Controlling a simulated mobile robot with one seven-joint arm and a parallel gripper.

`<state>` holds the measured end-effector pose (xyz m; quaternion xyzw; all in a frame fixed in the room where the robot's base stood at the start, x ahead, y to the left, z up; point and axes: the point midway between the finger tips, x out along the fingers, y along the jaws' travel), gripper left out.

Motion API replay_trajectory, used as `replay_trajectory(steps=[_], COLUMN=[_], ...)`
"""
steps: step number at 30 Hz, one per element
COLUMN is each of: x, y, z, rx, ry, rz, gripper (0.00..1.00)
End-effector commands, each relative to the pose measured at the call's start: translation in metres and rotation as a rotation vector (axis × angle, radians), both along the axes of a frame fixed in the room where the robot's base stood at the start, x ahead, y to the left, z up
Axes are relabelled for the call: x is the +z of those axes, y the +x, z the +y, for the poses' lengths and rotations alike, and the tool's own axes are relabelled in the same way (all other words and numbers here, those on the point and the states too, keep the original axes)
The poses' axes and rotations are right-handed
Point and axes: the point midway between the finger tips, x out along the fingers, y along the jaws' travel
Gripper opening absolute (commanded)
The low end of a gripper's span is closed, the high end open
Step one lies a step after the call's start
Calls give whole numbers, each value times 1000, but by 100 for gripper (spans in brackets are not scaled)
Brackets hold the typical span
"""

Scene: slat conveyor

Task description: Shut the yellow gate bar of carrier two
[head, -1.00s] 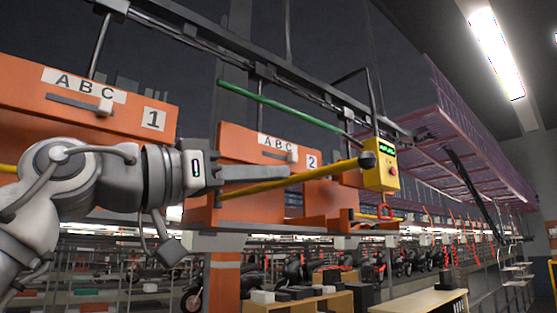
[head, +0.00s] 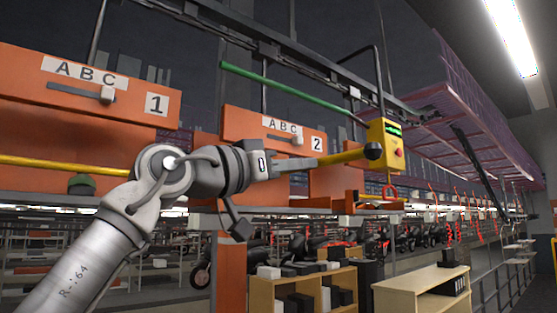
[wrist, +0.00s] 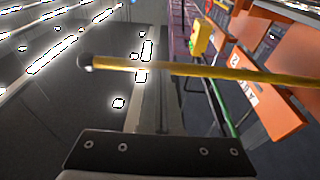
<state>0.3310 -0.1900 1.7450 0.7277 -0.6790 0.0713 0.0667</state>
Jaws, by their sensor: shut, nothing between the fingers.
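Carrier two (head: 240,140) is an orange panel with an ABC slider and a 2 label. Its yellow gate bar (head: 345,157) shows just past my gripper and ends in a dark knob (head: 373,151); the rest is hidden behind my gripper and arm. In the wrist view the yellow gate bar (wrist: 230,74) crosses the grey fingers, with its knob at the left. My gripper (head: 314,161) is shut and empty, pointing right alongside the bar. I cannot tell whether they touch.
Carrier one (head: 60,110) stands at the left, with its yellow bar (head: 55,166) across its front. A yellow control box (head: 384,142) hangs right of carrier two. A green rod (head: 285,92) runs above. Shelves (head: 425,290) stand below.

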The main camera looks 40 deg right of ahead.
Motion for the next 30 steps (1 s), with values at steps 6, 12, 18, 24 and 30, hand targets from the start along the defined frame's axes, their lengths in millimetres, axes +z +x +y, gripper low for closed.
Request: replay_trajectory(steps=[6,12,18,24,30], x=[2,2,2,1,0], y=[1,1,0,-1,0], z=[-10,-11,-12,-26,-55], rx=[0,0,5,39,118], ry=[-1,-1,0,4,7], rz=[0,0,0,0,-3], gripper=[0,0,0,0,0])
